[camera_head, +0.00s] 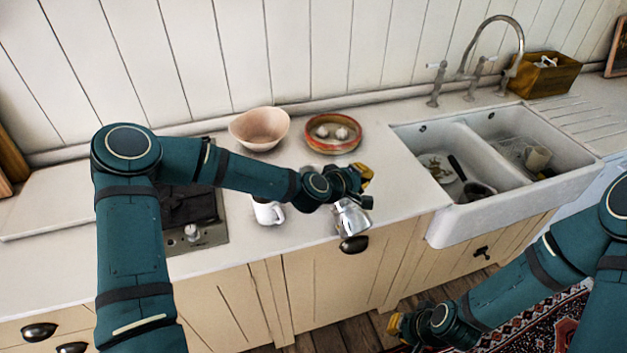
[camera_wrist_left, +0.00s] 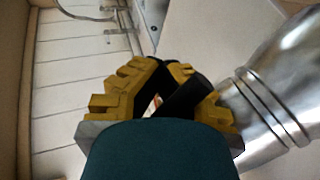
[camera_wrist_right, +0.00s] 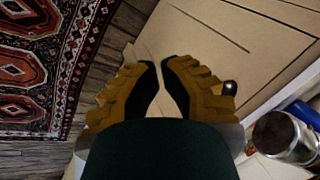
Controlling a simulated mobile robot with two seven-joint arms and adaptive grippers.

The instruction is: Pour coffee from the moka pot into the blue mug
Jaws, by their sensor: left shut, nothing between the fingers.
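The silver moka pot (camera_head: 351,219) stands on the counter near its front edge. Its shiny ridged body fills the right side of the left wrist view (camera_wrist_left: 285,95). My left gripper (camera_head: 365,187) is just above and behind it, partly covering its top. The jaws are shut with nothing held; a dark bar shows by the fingers (camera_wrist_left: 160,82), and I cannot tell if it is the pot's handle. A mug (camera_head: 268,211) left of the pot looks white; I see no clearly blue mug. My right gripper (camera_head: 396,325) hangs low in front of the cabinets, its fingers close together and empty.
A pink bowl (camera_head: 259,128) and an orange-rimmed dish (camera_head: 333,134) with pale round items stand behind. The hob (camera_head: 192,233) is on the left, partly behind my arm. The double sink (camera_head: 497,205) is on the right. A patterned rug (camera_wrist_right: 40,65) covers part of the floor.

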